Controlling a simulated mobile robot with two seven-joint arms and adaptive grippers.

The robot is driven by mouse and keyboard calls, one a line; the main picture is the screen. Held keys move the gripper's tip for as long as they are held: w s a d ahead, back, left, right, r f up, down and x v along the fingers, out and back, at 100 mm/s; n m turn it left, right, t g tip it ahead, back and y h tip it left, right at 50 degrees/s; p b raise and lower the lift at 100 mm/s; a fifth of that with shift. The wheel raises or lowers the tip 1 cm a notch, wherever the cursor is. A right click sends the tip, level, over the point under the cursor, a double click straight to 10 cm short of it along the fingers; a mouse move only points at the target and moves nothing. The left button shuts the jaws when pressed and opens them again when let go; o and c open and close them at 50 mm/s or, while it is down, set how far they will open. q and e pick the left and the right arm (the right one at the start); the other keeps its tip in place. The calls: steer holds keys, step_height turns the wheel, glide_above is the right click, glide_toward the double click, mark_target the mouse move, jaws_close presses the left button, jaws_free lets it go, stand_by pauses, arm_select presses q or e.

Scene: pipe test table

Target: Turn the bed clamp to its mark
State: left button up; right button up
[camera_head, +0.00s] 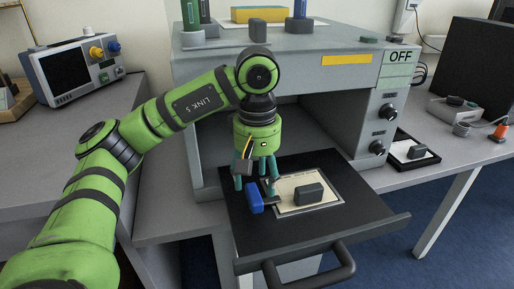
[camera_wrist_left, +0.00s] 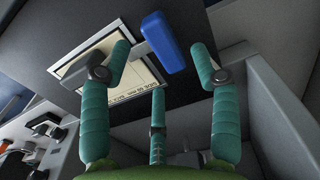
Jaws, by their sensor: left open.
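The bed clamp shows as a blue handle (camera_head: 253,195) on a short grey bar, on the pulled-out black bed (camera_head: 350,215) beside a pale card. In the left wrist view the blue handle (camera_wrist_left: 167,42) lies slanted just beyond the fingertips. My left gripper (camera_head: 256,184) points down over the clamp; its three teal fingers are spread. They also show apart in the left wrist view (camera_wrist_left: 160,70), with the handle between the two outer ones. I cannot tell whether any finger touches it. I cannot make out the clamp's mark. My right gripper is not in view.
A dark grey block (camera_head: 308,194) stands on the pale card (camera_head: 288,205), right of the clamp. The grey machine housing (camera_head: 285,68) rises close behind the gripper. A black pull handle (camera_head: 310,272) juts from the bed's front. A screened instrument (camera_head: 75,68) stands at left.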

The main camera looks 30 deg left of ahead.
mark_target(257, 192)
arm_select(q)
step_height(257, 192, up, 8)
stand_by(0.5)
stand_by(0.4)
